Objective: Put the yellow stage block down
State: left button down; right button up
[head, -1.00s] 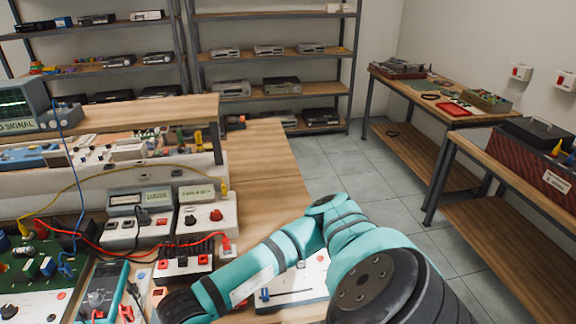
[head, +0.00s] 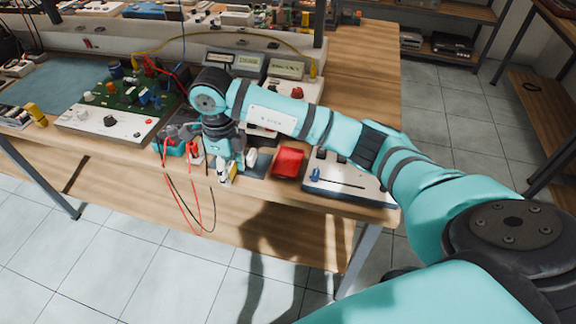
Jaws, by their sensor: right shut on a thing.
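My right arm reaches in from the right across the bench. Its gripper (head: 226,172) points down near the bench's front edge and is shut. A small yellow and white piece shows at its fingertips, which I take to be the yellow stage block (head: 233,169); most of it is hidden by the fingers. I cannot tell whether it touches the bench (head: 290,205) below. My left gripper is out of view.
A red block (head: 288,162) and a white panel with a blue lever (head: 345,182) lie right of the gripper. Red and black leads (head: 190,205) hang over the front edge. A green circuit board (head: 130,92) and another yellow piece (head: 36,113) are left.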

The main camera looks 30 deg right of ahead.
jog(key=p, duration=0.3)
send_over(288, 164)
jog(key=a, duration=0.2)
jog(key=shift+a+f, duration=0.1)
jog(key=shift+f, duration=0.5)
jog(key=shift+d+f+p, duration=0.15)
jog(key=shift+d+p, duration=0.5)
jog(key=shift+d, duration=0.55)
notch_tip(288, 164, down, 3)
jog(key=shift+s+a+r+p, duration=0.1)
jog(key=shift+p, duration=0.3)
jog(key=shift+f, duration=0.3)
jog(key=shift+f, duration=0.25)
jog(key=o, duration=0.9)
